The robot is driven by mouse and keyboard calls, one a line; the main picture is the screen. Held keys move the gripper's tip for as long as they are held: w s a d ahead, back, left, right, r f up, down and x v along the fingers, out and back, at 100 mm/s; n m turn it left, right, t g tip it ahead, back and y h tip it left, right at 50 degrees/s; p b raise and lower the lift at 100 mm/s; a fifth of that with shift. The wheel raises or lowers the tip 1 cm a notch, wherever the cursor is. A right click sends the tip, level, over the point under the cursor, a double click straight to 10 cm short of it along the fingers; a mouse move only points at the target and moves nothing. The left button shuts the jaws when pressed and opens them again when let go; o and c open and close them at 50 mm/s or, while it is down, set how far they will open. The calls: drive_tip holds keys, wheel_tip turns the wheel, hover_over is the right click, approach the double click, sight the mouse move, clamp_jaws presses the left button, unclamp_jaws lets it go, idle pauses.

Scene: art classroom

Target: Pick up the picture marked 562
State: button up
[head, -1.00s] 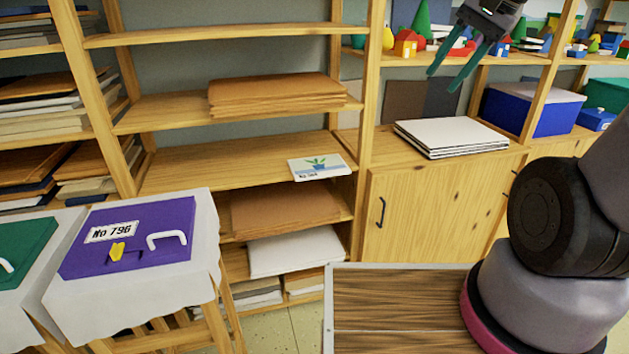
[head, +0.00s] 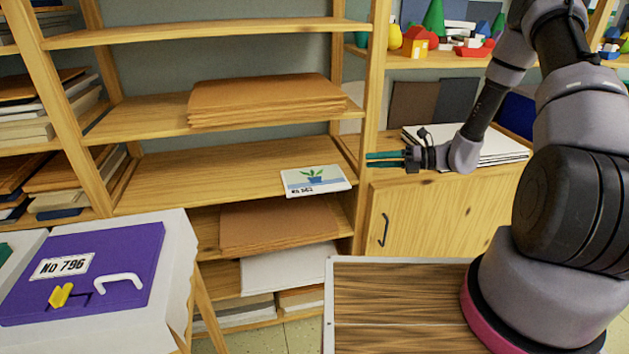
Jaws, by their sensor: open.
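A small white picture (head: 315,181) with a green plant in a blue pot lies flat on a middle shelf board (head: 220,172), at its front right. Its printed number is too small to read surely. My gripper (head: 368,160) is open and empty, its teal fingers pointing left. It is to the right of the picture, in front of the shelf's right upright, and apart from the picture.
The shelf upright (head: 371,120) stands between the picture and the cabinet (head: 420,215). Brown folders (head: 265,102) lie on the board above. A purple case marked No 796 (head: 85,270) lies on a cloth-covered stand at left. White boards (head: 505,147) lie on the cabinet.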

sight(348, 188)
wheel_tip(348, 188, down, 12)
drive_tip(key=w+f+m+t, duration=0.1)
drive_tip(key=m+t, duration=0.5)
drive_tip(key=m, duration=0.4)
drive_tip(key=x, duration=0.4)
drive_tip(key=shift+w+d, duration=0.1)
drive_tip(key=shift+w, duration=0.05)
drive_tip(key=shift+x, duration=3.1)
clamp_jaws()
